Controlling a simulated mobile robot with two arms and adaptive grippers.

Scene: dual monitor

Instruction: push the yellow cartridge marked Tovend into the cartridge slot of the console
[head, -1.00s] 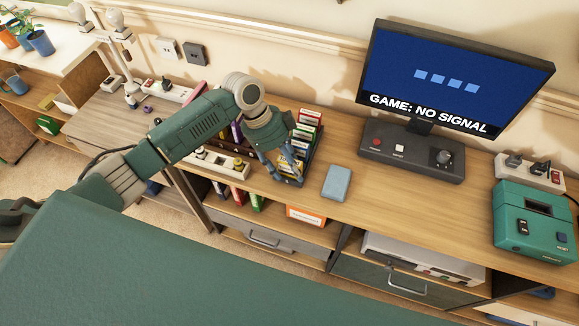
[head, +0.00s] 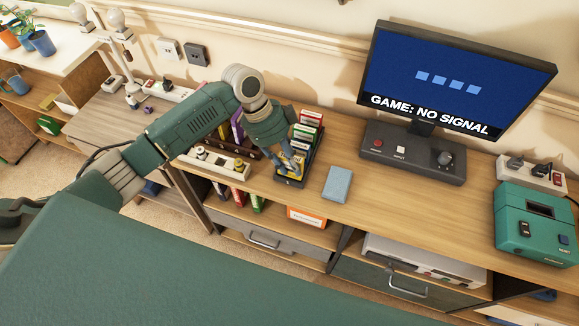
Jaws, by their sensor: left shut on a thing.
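My left gripper (head: 291,168) points down at the front of a dark rack (head: 312,166) of cartridges on the long desk. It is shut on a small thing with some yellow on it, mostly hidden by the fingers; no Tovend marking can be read. Several cartridges (head: 309,133) with coloured edges stand in the rack behind the gripper. A teal box (head: 536,228) with a dark opening on top stands at the right; I cannot tell whether it is the console. A pale device (head: 425,262) sits on the shelf below. My right gripper is out of view.
A monitor (head: 450,80) reads "GAME: NO SIGNAL" above a dark control base (head: 412,153). A light blue box (head: 337,184) lies right of the rack. Power strips (head: 214,163) lie left of the rack and behind the teal box. Desk between blue box and teal box is clear.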

